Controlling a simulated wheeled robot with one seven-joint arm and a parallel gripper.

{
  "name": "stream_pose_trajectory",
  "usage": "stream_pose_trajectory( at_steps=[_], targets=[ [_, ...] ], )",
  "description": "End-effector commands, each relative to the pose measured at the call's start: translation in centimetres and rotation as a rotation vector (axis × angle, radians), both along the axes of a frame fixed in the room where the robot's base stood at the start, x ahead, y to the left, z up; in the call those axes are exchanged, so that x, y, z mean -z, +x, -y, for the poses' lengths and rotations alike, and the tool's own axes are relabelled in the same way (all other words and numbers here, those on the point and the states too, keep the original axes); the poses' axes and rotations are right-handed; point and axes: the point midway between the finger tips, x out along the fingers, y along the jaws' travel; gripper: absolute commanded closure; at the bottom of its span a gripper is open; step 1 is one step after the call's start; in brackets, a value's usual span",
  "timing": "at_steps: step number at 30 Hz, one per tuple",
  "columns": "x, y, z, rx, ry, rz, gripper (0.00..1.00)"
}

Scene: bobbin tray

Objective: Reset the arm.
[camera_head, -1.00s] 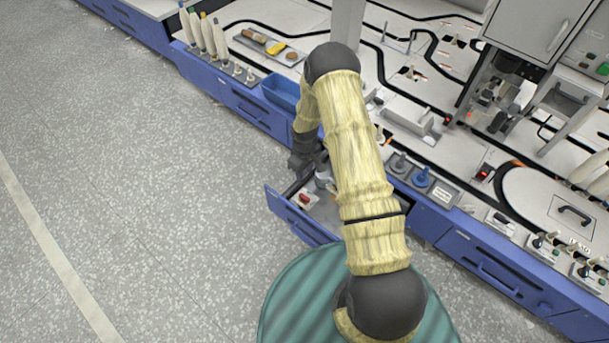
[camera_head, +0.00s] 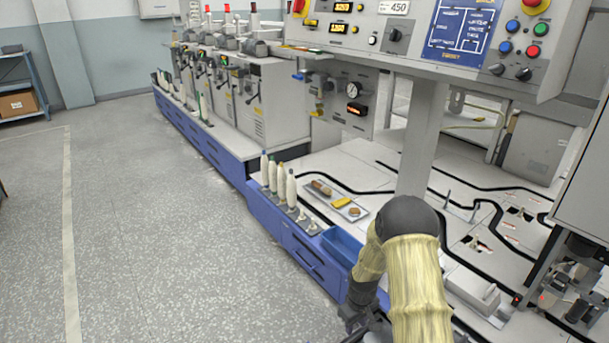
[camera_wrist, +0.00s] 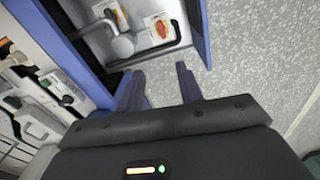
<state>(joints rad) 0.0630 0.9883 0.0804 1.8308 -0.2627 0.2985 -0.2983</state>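My gripper (camera_wrist: 159,78) shows in the wrist view with its two dark fingers apart and nothing seen between them. Just beyond the fingertips is an open drawer (camera_wrist: 202,32) with blue edges and a pale inside. A dark bent bar (camera_wrist: 150,56) runs across its near side, close to the fingertips; I cannot tell whether they touch. In the head view my arm (camera_head: 415,285), in a pale yellow sleeve, reaches over the bench front.
In the drawer lie a round grey piece (camera_wrist: 123,46) and picture cards (camera_wrist: 160,28). A blue bin (camera_head: 342,246), a tray of small parts (camera_head: 338,201) and white bobbins (camera_head: 291,188) stand along the bench. A control panel (camera_head: 440,35) hangs above. The floor (camera_head: 150,220) at left is clear.

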Motion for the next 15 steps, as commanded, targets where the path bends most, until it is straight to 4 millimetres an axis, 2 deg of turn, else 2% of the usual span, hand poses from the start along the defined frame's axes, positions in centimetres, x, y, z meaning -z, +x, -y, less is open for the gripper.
stream_pose_trajectory(
  at_steps=[1,6,11,15],
  targets=[
    [-2.3,-0.3,0.0,0.021,-0.003,0.015,0.64],
    [-8.0,-2.2,0.0,0.104,-0.004,0.048,0.64],
    [-13.0,-4.8,0.0,0.184,0.001,0.079,0.64],
    [-16.7,-7.6,0.0,0.258,0.008,0.105,0.64]
  ],
)
